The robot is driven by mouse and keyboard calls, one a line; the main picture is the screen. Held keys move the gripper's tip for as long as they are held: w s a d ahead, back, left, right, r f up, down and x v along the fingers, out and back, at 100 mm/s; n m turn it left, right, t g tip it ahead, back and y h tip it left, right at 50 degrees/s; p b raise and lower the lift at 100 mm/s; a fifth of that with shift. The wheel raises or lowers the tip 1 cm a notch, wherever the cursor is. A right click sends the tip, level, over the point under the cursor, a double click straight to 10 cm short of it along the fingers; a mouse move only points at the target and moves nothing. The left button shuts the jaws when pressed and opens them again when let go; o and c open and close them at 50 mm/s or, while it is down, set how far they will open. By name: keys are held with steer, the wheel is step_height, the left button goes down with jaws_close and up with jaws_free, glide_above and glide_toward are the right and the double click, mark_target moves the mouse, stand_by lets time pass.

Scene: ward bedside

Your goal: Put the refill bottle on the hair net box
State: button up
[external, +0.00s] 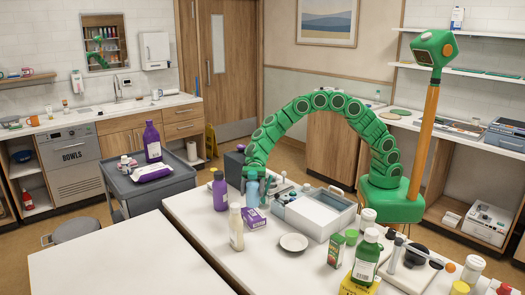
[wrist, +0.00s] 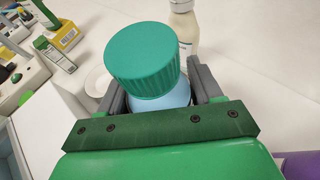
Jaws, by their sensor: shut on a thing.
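A light blue bottle with a ribbed teal cap, apparently the refill bottle (external: 252,192), is upright between the jaws of my gripper (external: 251,176). In the wrist view its teal cap (wrist: 143,57) fills the space between the two grey fingers (wrist: 155,95), which are shut on it. A small purple and white box, apparently the hair net box (external: 254,218), lies on the table just in front of the bottle. Its lettering is too small to read. I cannot tell whether the bottle's base touches the table or the box.
A purple bottle (external: 220,191) stands close to the left of my gripper. A cream bottle (external: 236,227) and a white dish (external: 293,242) stand in front. The white table at front left (external: 130,258) is bare.

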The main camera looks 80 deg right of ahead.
mark_target(252, 199)
steer(key=shift+f, duration=1.65)
steer(key=o, duration=1.3)
steer(key=shift+f, duration=0.1)
steer(key=shift+o, duration=0.2)
steer(key=v, duration=0.3)
steer(key=shift+w+r, duration=0.1)
steer(key=shift+r, duration=0.1)
step_height(252, 199, up, 5)
steer(key=shift+r, duration=0.9)
